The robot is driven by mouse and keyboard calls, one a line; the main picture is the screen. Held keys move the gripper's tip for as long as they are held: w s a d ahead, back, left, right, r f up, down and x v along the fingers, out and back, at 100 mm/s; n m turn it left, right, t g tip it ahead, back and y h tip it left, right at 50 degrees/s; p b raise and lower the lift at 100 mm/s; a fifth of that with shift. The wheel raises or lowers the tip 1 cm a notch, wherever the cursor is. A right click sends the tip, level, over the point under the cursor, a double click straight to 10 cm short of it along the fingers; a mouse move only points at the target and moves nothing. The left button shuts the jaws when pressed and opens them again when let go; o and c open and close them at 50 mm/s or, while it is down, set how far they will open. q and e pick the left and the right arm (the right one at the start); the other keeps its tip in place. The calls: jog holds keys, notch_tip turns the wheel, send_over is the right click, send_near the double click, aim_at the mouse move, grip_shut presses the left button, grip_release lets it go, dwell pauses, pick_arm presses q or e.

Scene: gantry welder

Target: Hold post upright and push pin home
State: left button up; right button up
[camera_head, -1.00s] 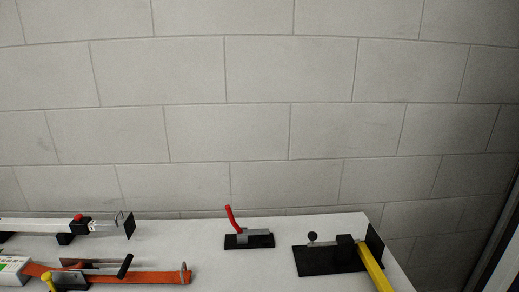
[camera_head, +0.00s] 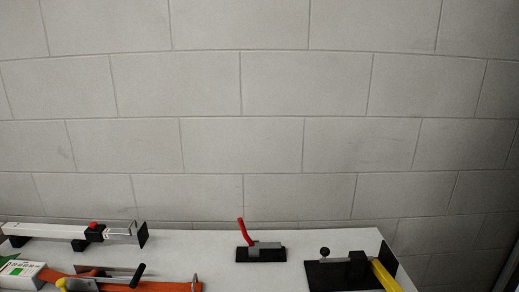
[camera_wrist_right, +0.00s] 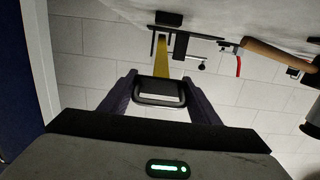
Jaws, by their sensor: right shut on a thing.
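A yellow bar (camera_head: 384,276), probably the post, sits at a black bracket plate (camera_head: 330,274) at the table's right end in the head view. It looks slanted and runs toward the bottom edge. A small black knob (camera_head: 325,252) stands on that plate, left of the bar; I cannot tell whether it belongs to the pin. The yellow bar (camera_wrist_right: 161,58) also shows upside down in the right wrist view, beyond my gripper. My left gripper is not in view.
A red-handled toggle clamp (camera_head: 261,252) stands mid-table. A silver bar with a black end plate (camera_head: 143,235) and an orange bar (camera_head: 150,287) lie to the left. A white box (camera_head: 22,273) is at lower left. A block wall (camera_head: 270,80) stands behind.

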jog(key=shift+g, duration=0.3)
jog(key=r, duration=0.2)
jog(key=w+r, duration=0.1)
jog(key=r, duration=0.1)
jog(key=w+r, duration=0.1)
jog(key=r, duration=0.1)
jog(key=shift+r, duration=0.15)
jog(key=shift+w+r, duration=0.1)
jog(key=shift+r, duration=0.05)
